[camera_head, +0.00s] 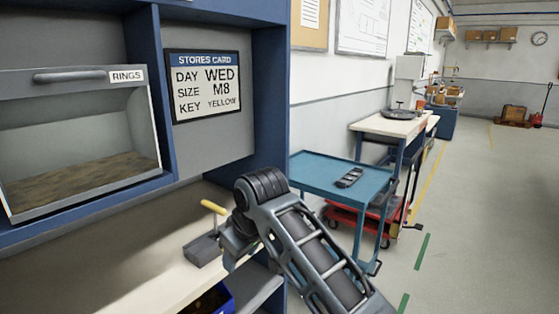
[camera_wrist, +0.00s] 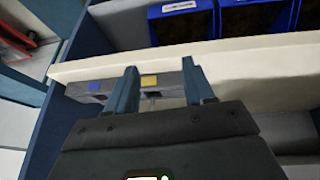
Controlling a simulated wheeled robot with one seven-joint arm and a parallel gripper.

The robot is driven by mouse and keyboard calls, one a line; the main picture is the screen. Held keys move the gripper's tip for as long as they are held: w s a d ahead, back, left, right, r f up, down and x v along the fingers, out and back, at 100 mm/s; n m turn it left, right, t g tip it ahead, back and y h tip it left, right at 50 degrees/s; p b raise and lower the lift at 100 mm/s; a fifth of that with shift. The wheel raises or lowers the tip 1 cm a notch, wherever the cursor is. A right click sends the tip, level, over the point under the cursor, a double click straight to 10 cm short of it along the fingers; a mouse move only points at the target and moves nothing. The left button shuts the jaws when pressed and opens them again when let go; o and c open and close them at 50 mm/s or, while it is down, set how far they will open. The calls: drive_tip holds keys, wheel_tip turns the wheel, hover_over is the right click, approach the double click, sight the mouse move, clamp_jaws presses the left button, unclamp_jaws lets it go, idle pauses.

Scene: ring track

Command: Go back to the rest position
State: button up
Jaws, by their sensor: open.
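My gripper (camera_wrist: 160,76) is open in the wrist view, its two fingers spread apart. A grey bar with a blue square and a yellow square (camera_wrist: 149,81) shows behind and between the fingers, along the pale counter edge; I cannot tell whether they touch. In the head view my arm reaches up from the bottom to the front of the counter (camera_head: 120,262), and its end is largely hidden by its own links. A dark grey block (camera_head: 203,250) and a yellow handle (camera_head: 213,207) show just left of my arm's end.
A grey bin marked RINGS (camera_head: 85,190) and a stores card (camera_head: 203,87) reading WED, M8, YELLOW are at the blue rack. Blue bins (camera_wrist: 181,24) show in the wrist view. A blue cart (camera_head: 318,171) carries a dark object (camera_head: 349,177). Open floor lies right.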

drive_tip(key=s+d+f+m+t+y, duration=0.2)
drive_tip(key=s+f+m+y, duration=0.1)
drive_tip(key=s+f, duration=0.95)
drive_tip(key=s+d+f+m+t+h, duration=0.1)
drive_tip(key=s+d+f+m+t, duration=0.15)
drive_tip(key=s+d, duration=0.35)
drive_tip(key=s+d+f+m+t, duration=0.1)
drive_tip(key=s+d+f+m, duration=0.2)
drive_tip(key=s, duration=0.5)
drive_tip(key=s+d+r+m+t+h, duration=0.1)
drive_tip(key=s+d+r+t+h, duration=0.15)
drive_tip(key=s+d, duration=0.45)
drive_tip(key=s+d+r+m+t+h, duration=0.1)
drive_tip(key=s+d+r, duration=0.3)
drive_tip(key=s, duration=0.5)
drive_tip(key=s+d+r+t+h, duration=0.1)
drive_tip(key=s+d+r+t, duration=0.1)
drive_tip(key=s+d+r, duration=0.5)
wheel_tip(320, 180, up, 3)
drive_tip(key=s, duration=0.2)
drive_tip(key=shift+s+d+r+h, duration=0.2)
drive_tip(key=shift+s+d+h, duration=0.15)
drive_tip(key=shift+c, duration=0.4)
